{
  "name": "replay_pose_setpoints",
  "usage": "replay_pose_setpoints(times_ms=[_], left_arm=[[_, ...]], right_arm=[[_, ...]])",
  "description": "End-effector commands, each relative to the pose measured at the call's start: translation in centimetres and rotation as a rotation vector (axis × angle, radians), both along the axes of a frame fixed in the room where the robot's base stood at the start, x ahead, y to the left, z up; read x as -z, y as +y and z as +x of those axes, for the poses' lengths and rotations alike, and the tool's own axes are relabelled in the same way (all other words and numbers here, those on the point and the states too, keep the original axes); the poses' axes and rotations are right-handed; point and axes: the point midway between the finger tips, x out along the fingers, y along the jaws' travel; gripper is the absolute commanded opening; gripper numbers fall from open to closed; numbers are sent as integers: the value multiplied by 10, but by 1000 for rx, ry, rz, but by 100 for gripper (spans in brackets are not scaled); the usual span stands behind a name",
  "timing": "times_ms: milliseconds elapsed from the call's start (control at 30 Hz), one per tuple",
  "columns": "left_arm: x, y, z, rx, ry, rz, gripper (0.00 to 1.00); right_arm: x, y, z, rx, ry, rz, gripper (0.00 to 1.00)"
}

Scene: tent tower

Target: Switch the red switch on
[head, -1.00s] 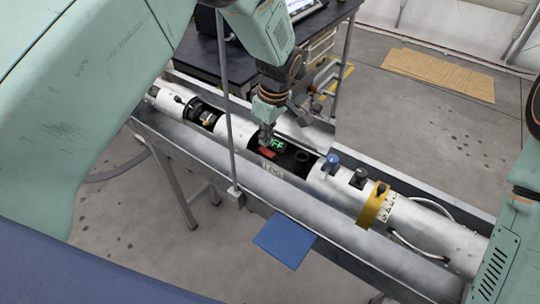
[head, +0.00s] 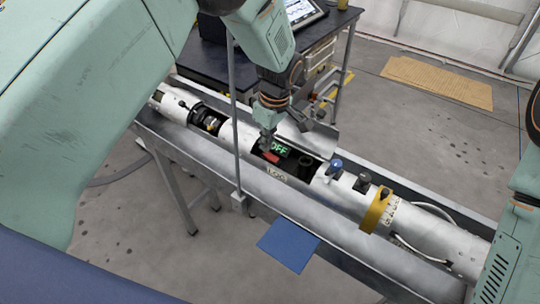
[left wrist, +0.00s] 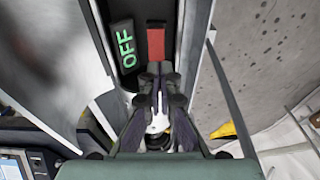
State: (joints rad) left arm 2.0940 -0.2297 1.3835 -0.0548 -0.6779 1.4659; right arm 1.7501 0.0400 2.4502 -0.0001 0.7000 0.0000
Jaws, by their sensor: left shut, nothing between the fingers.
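The red switch (head: 271,157) sits in the dark open bay of the white tube (head: 240,133). A small display (head: 279,149) beside it reads OFF in green. The left wrist view shows the red switch (left wrist: 156,43) and, left of it, the OFF display (left wrist: 125,47). My left gripper (head: 266,146) points down at the switch's near end, shut and empty. In the left wrist view its fingertips (left wrist: 158,69) are right at the lower end of the red switch; I cannot tell whether they touch. My right gripper is out of view.
The tube lies in a long grey metal trough (head: 225,163). A thin upright post (head: 236,120) stands in front. A dark table (head: 330,24) with a screen stands behind.

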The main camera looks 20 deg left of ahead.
Motion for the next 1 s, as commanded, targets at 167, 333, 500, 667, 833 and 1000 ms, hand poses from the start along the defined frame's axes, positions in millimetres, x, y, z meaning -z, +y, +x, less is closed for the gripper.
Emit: replay_pose_setpoints(times_ms=[167, 333, 500, 667, 833, 1000], left_arm=[[0, 0, 0, 0, 0, 0, 0], [0, 0, 0, 0, 0, 0, 0], [1, 0, 0, 0, 0, 0, 0], [4, 0, 0, 0, 0, 0, 0], [6, 0, 0, 0, 0, 0, 0], [8, 0, 0, 0, 0, 0, 0]], right_arm=[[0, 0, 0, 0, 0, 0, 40], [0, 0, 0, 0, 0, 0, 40], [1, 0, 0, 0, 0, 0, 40], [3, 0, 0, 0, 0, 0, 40], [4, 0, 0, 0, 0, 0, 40], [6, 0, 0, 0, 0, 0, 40]])
